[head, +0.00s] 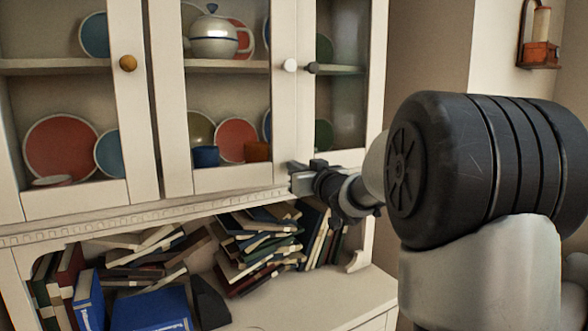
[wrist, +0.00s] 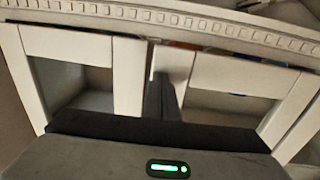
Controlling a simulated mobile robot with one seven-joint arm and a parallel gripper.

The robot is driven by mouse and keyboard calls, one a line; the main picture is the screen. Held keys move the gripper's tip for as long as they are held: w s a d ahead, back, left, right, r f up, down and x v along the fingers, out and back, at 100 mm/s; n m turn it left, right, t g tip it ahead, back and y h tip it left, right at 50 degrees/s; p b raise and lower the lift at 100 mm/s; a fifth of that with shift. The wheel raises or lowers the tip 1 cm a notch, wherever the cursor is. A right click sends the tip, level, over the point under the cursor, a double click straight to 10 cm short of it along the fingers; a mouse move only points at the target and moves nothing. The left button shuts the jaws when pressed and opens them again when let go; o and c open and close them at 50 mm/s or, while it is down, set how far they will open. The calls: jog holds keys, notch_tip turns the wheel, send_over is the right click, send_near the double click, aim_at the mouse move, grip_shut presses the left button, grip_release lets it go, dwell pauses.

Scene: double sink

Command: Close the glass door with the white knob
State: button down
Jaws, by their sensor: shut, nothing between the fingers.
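The middle glass door (head: 232,180) of the cream cabinet has a white knob (head: 290,65) at its right side. It stands close to the cabinet front. In the wrist view, a narrow gap shows along one edge of this door (wrist: 235,75), so it looks slightly ajar. My gripper (head: 293,178) is shut and empty at the door's lower right corner, below the white knob. In the wrist view my gripper's dark fingers (wrist: 162,88) are together by the seam between two doors. I cannot tell whether they touch the door.
The left door has a gold knob (head: 128,63); the right door has a dark grey knob (head: 312,68). Plates and a teapot (head: 213,38) stand behind the glass. Books (head: 250,245) fill the open shelf below. A wall sconce (head: 540,50) hangs at the right.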

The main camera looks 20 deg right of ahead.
jog(key=w+p, duration=0.1)
jog(key=w, duration=0.2)
jog(key=shift+w+a, duration=0.1)
jog(key=shift+w, duration=0.2)
jog(key=shift+s+r, duration=0.1)
jog(key=shift+r, duration=0.25)
jog(key=shift+a, duration=0.1)
